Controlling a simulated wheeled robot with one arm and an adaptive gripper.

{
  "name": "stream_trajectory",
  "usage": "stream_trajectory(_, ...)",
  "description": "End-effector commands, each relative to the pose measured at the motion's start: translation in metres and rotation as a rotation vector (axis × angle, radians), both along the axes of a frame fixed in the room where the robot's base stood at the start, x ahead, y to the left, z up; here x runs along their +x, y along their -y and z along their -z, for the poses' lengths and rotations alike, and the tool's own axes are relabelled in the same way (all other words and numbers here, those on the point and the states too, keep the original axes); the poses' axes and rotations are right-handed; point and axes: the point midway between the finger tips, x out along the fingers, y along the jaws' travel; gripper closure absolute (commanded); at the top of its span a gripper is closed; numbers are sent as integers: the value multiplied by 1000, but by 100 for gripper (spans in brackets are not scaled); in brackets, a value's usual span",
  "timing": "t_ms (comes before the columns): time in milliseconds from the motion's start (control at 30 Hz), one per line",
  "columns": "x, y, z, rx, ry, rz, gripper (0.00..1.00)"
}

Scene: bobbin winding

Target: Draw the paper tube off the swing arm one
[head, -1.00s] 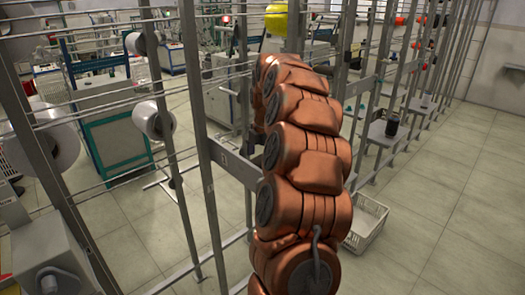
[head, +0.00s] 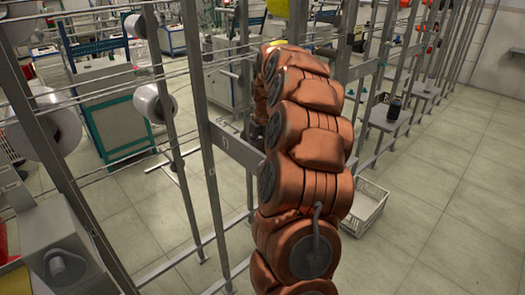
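My copper-coloured arm rises through the middle of the head view and bends away from me at its top. My gripper does not show; the arm hides it or it is out of frame. I cannot pick out the paper tube or swing arm one with certainty. White wound bobbins sit on the rack at left: one on a post (head: 155,102), a larger one (head: 45,123) nearer, and one at the upper left (head: 136,25).
Metal rack posts (head: 208,170) and rails stand close left of my arm. A white crate (head: 368,208) is on the floor right of it. A dark cylinder (head: 394,108) stands on a small shelf. A grey box (head: 62,245) is at lower left.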

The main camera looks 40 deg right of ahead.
Motion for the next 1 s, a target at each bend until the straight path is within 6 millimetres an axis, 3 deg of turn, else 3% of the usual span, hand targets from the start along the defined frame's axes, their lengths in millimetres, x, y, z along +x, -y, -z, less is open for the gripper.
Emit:
stream_trajectory(33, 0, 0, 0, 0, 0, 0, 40)
stream_trajectory(300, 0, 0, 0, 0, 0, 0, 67)
stream_trajectory(1000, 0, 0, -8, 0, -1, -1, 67)
